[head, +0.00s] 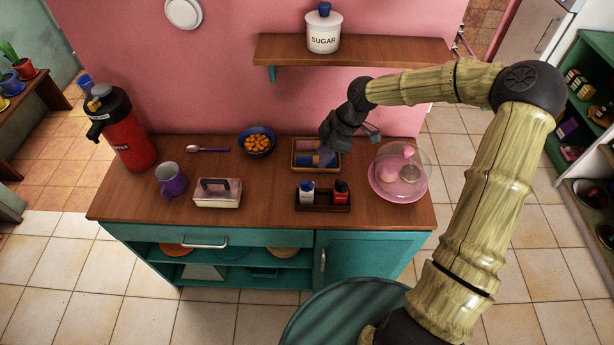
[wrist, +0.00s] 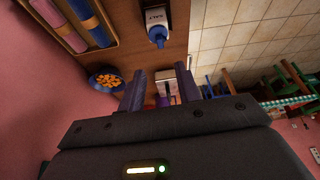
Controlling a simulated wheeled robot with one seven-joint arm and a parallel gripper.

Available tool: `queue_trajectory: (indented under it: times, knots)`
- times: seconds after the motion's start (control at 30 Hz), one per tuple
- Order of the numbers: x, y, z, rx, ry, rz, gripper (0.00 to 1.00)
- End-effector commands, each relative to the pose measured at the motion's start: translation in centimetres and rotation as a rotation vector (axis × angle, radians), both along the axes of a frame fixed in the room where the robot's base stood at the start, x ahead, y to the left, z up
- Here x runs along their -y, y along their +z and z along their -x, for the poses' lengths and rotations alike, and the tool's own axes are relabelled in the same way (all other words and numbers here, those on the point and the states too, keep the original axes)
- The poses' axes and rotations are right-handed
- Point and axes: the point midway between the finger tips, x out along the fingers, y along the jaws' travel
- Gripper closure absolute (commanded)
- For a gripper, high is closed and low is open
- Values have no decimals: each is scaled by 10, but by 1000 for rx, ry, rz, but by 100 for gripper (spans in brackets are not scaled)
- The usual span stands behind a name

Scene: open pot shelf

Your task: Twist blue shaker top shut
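The blue shaker top (head: 307,186) is on a white shaker (head: 307,196), the left one in a dark caddy (head: 323,208) on the counter. In the wrist view the blue top (wrist: 157,36) and the white shaker's label (wrist: 155,16) show at the top, beyond my fingers. I cannot tell how tightly the top sits. My gripper (wrist: 160,88) is open, with its two dark fingers apart and nothing held. In the head view it hangs behind the caddy, near the wooden tray, apart from the shaker; its fingertips are hard to make out.
A red shaker (head: 341,191) stands right of the white one. The wooden tray (head: 293,164) holds rolled cloths. A glass-domed pink dish (head: 375,193) stands to the right. A lidded white dish (head: 217,202), purple mug (head: 172,181) and blue bowl (head: 246,150) are to the left.

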Motion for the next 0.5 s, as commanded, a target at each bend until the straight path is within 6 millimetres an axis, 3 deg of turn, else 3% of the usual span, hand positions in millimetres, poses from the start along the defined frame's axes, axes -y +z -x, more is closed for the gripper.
queue_trajectory:
  times: [0.5]
  knots:
    - [-36,-83,2,-3,3,0,66]
